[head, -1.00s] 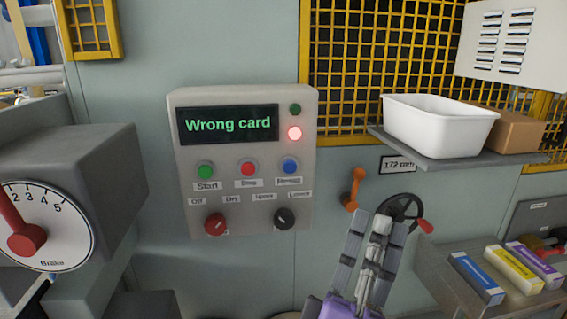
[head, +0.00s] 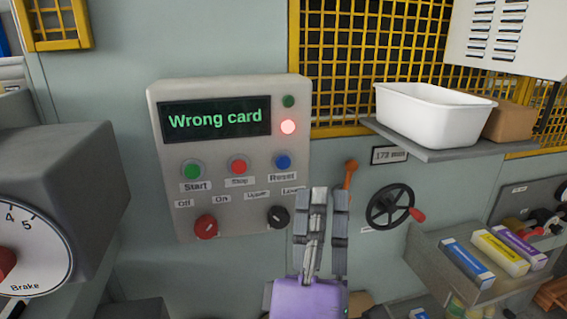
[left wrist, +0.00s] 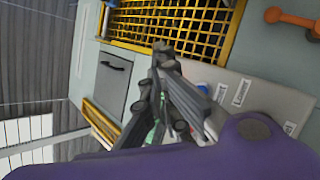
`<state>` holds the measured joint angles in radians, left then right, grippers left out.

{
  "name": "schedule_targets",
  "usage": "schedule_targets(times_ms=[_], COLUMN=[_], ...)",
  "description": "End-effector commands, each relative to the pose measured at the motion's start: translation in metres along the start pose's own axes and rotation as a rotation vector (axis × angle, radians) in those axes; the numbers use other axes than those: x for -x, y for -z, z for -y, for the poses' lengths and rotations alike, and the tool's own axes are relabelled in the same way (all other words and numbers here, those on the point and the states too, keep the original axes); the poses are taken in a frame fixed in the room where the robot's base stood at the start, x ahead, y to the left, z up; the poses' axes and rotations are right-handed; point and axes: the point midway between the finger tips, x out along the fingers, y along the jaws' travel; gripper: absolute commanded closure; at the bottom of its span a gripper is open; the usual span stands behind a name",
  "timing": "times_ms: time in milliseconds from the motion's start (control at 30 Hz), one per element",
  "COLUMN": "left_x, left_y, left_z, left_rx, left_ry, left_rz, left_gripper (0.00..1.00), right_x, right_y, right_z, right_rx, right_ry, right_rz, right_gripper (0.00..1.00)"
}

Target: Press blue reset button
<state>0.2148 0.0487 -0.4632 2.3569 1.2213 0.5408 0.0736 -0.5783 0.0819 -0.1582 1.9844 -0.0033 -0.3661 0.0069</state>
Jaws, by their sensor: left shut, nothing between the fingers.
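The blue reset button (head: 283,162) is on the grey control panel (head: 237,180), at the right end of a row with a green Start button (head: 193,171) and a red Stop button (head: 238,166). The panel display (head: 215,119) reads "Wrong card". A red lamp (head: 288,127) is lit beside it. My left gripper (head: 322,192) is shut and empty, below and to the right of the blue button and apart from it in the picture. In the left wrist view its fingers (left wrist: 160,75) cover part of the panel. My right gripper is not in view.
A red knob (head: 206,227) and a black knob (head: 278,217) sit low on the panel. To the right are an orange lever (head: 350,173), a handwheel (head: 390,206) and a shelf (head: 430,147) with a white bin (head: 432,112). A grey brake box (head: 75,165) juts out at left.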

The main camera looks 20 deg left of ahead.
Motion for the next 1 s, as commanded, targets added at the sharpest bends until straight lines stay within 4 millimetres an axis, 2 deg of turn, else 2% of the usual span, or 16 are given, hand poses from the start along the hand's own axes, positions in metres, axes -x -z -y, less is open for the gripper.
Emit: schedule_targets(times_ms=[600,1000], left_x=[-0.053,-0.060], left_y=[0.037,0.043], left_z=[0.036,0.043], left_rx=[-0.002,-0.001], left_ry=[-0.003,-0.001], left_rz=[0.001,0.000], left_gripper=[1.00,1.00], right_x=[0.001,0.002], right_y=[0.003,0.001], right_z=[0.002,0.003], right_rx=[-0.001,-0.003], right_ry=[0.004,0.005], right_rz=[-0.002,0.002], right_gripper=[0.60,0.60])
